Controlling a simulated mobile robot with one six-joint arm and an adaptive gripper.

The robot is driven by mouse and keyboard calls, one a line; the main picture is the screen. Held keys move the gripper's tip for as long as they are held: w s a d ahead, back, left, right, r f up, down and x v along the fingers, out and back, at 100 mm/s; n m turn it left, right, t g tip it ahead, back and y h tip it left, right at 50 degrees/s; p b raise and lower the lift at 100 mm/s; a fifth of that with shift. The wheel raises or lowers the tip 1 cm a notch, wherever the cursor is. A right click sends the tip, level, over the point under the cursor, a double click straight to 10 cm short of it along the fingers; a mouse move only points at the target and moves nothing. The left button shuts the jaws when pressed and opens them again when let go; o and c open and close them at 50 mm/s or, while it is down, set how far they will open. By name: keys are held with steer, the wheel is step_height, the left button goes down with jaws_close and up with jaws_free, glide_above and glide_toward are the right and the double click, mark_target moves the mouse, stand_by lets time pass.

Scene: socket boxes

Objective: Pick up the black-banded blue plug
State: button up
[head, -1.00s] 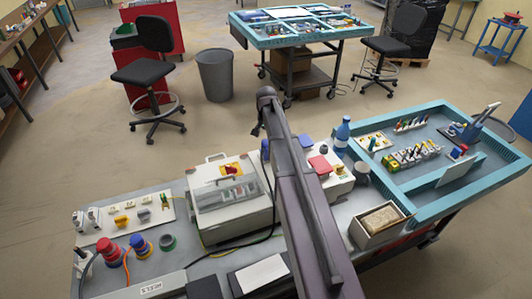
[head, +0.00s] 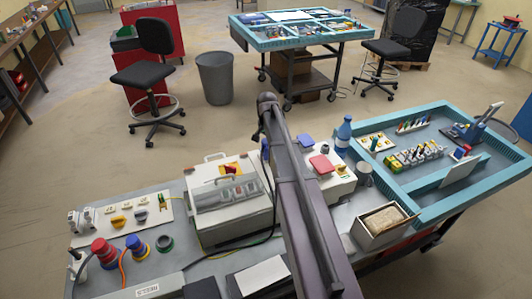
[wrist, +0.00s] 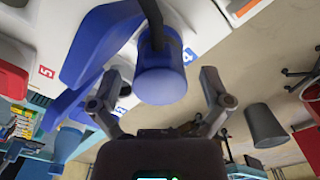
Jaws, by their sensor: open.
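The black-banded blue plug (wrist: 161,82) shows in the wrist view as a blue cylinder with a dark band behind its round end. It sits against a white socket box (wrist: 205,16) bearing the numbers 4 and 5. My gripper (wrist: 161,80) is open, with one finger on each side of the plug and a gap on both sides. In the head view my arm covers the gripper and the plug. The white box with a blue lid (head: 306,140) and a red lid (head: 321,164) shows there, partly behind my arm.
A larger grey-white box (head: 230,200) stands left of my arm. A blue bottle (head: 343,135) and an open bin (head: 380,225) stand to the right. A raised blue lid (wrist: 92,45) hangs close to the left finger in the wrist view.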

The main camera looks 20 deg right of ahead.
steer(key=shift+f+b, duration=0.75)
steer(key=shift+f, duration=0.3)
steer(key=c, duration=1.3)
steer(key=shift+r, duration=0.2)
step_height(320, 180, up, 10)
steer(key=p, duration=1)
steer(key=shift+f, duration=0.15)
